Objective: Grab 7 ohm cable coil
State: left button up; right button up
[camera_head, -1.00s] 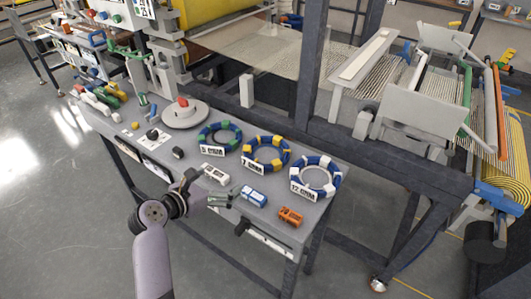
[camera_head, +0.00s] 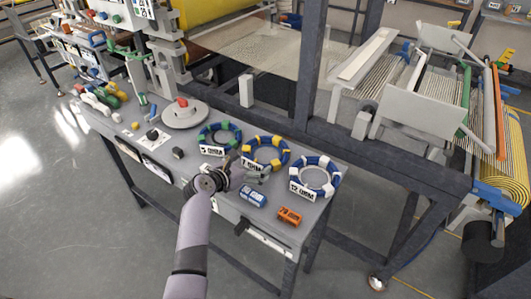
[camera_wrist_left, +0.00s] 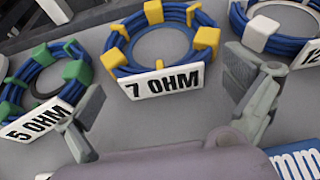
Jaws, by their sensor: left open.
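The 7 ohm cable coil (camera_head: 268,151) is a blue ring with yellow clips and a white label, lying flat on the grey table in the head view. In the left wrist view the coil (camera_wrist_left: 164,40) lies just ahead, its "7 OHM" label facing me. My left gripper (camera_head: 250,172) is open and empty, low over the table in front of the coil. In the left wrist view its fingers (camera_wrist_left: 165,105) are spread, one toward each side of the label, apart from the coil. My right gripper is not in view.
The 5 ohm coil (camera_head: 219,136) with green clips is at the left, and the 12 ohm coil (camera_head: 314,175) with white clips at the right. A blue block (camera_head: 252,196) and an orange block (camera_head: 289,216) lie near the front edge. A dark machine post (camera_head: 308,70) rises behind.

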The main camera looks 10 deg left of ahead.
pick_arm(q)
jog(key=shift+w+d+f, duration=0.15)
jog(key=shift+w+f, duration=0.1)
jog(key=shift+w, duration=0.25)
jog(key=shift+c, duration=0.4)
jog(key=shift+s, duration=0.1)
jog(key=c, duration=1.7)
jog(key=shift+r, duration=0.1)
jog(key=shift+c, duration=0.2)
